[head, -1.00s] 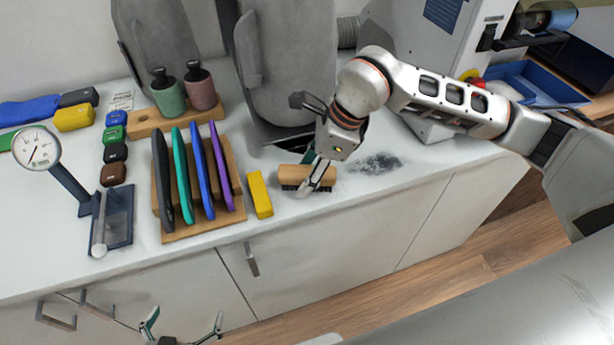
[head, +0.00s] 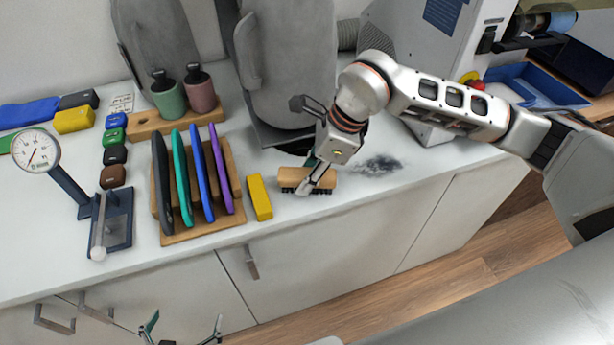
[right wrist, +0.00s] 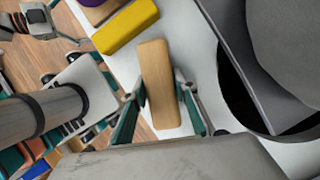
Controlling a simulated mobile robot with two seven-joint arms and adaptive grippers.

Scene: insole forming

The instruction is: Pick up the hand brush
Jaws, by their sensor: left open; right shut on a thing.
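The hand brush (head: 292,176) has a light wooden back and dark bristles. It is at the counter's front part, right of a yellow block. My right gripper (head: 314,182) comes down over it and is shut on it, with one finger on each side. In the right wrist view the brush's wooden back (right wrist: 157,75) lies between the two fingers (right wrist: 160,105). Whether the bristles still touch the counter is hard to tell. My left gripper (head: 182,335) is open and empty at the bottom edge of the head view, below the counter.
A yellow block (head: 260,197) lies close left of the brush, beside a wooden rack (head: 238,213) of coloured insoles. A grey machine (head: 290,75) stands behind. Dark dust (head: 377,165) lies to the right. A dial gauge (head: 36,152) stands at the left.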

